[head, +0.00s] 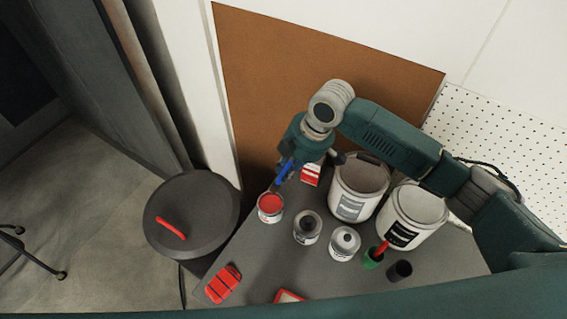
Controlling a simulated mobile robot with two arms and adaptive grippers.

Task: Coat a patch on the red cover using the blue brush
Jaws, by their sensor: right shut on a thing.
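My right gripper (289,160) is shut on the blue brush (284,171), which points down and left. The brush's lower end is at the back rim of a small open can of red paint (270,204). I cannot tell whether the bristles touch the paint. A red ribbed block (223,284) lies at the table's front left corner. A second red piece (289,297) shows partly at the bottom edge. I cannot tell which red thing is the cover. My left gripper is not in view.
On the grey table (264,265) stand two large white buckets (352,207) (402,236), two small cans (307,227) (344,242), a green cup (372,258), a black cup (399,271) and a red-white box (311,174). A dark round bin (195,205) stands left.

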